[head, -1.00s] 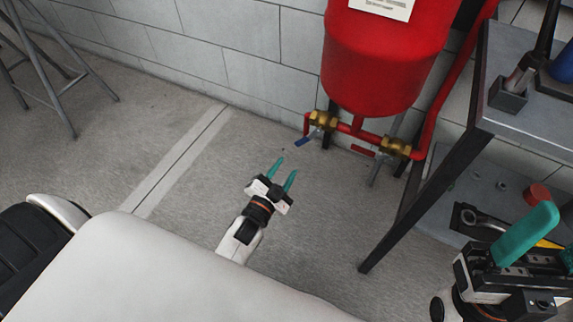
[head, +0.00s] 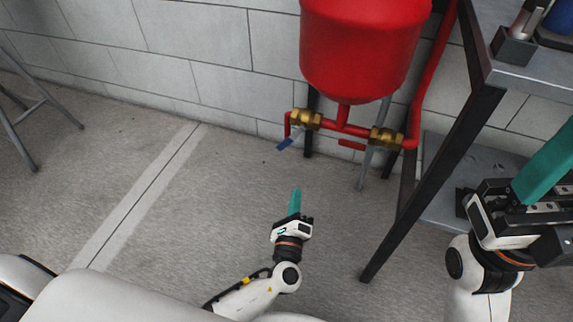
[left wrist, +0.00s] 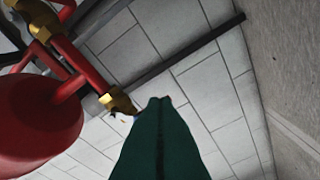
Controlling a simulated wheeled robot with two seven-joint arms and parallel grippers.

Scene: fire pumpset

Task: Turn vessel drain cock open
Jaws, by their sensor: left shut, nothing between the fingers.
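The red vessel (head: 362,45) hangs by the wall with a red pipe below it. A brass cock (head: 306,119) with a blue lever (head: 285,144) is at the pipe's left end. Another brass cock (head: 386,138) with a red lever (head: 351,145) is on the right. My left gripper (head: 296,192) is shut and empty, below and apart from the blue lever. In the left wrist view its green fingers (left wrist: 160,100) are together, and the blue-lever cock (left wrist: 118,101) appears just left of their tips, its lever mostly hidden. My right gripper (head: 545,165) is at the right edge; its opening is unclear.
A grey metal table (head: 540,83) with a dark leg (head: 432,185) stands right of the vessel, with a lower shelf. A grey stool (head: 25,130) is at far left. The floor (head: 190,210) left of my left gripper is clear.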

